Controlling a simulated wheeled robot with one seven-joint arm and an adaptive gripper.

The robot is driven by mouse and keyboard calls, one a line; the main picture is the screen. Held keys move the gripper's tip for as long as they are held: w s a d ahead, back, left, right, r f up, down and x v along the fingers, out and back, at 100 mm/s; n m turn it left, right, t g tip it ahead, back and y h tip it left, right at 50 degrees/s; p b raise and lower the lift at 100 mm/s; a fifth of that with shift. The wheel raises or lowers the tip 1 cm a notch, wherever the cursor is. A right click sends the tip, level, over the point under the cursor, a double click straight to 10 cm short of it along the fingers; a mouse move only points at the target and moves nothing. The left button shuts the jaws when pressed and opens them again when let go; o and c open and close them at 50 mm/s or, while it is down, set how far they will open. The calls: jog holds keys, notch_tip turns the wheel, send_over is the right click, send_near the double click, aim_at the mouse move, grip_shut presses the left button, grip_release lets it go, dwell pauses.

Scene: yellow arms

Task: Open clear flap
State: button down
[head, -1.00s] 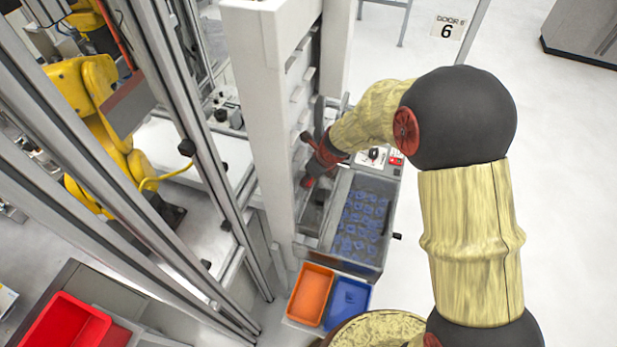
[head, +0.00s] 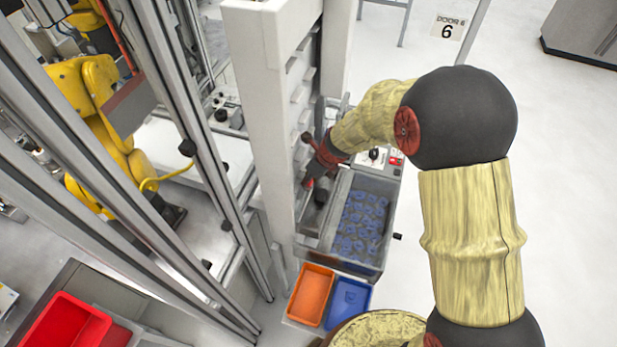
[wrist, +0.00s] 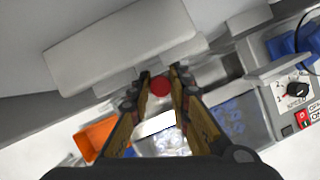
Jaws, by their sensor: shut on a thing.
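A grey bin (head: 376,266) of blue parts stands beside the white column in the head view. The clear flap is hard to make out; I cannot tell its edges or how far it stands open. My gripper (head: 308,184) is at the upper left of the bin, close against the column. In the wrist view my gripper (wrist: 160,90) has its fingers closed around a round red knob (wrist: 160,87). I cannot tell whether the knob belongs to the flap. Blue parts show blurred through and beside the fingers.
The white column (head: 258,110) stands left of the bin. An orange tray (head: 311,296) and a blue tray (head: 348,302) sit in front of it. A control panel with a speed dial (wrist: 297,89) is at the right. Open floor lies further right.

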jog(key=shift+s+d+f, duration=0.1)
jog(key=shift+s+d, duration=0.05)
jog(key=shift+d, duration=0.3)
jog(key=shift+s+d+f, duration=0.1)
jog(key=shift+s+d, duration=0.05)
jog(key=shift+d, duration=0.3)
jog(key=c, duration=1.7)
grip_release()
jog(key=shift+o, duration=0.2)
jog(key=shift+r, duration=0.15)
jog(key=v, duration=1.1)
jog(key=shift+d+r, duration=0.15)
jog(key=shift+r, duration=0.15)
jog(key=shift+s, duration=0.15)
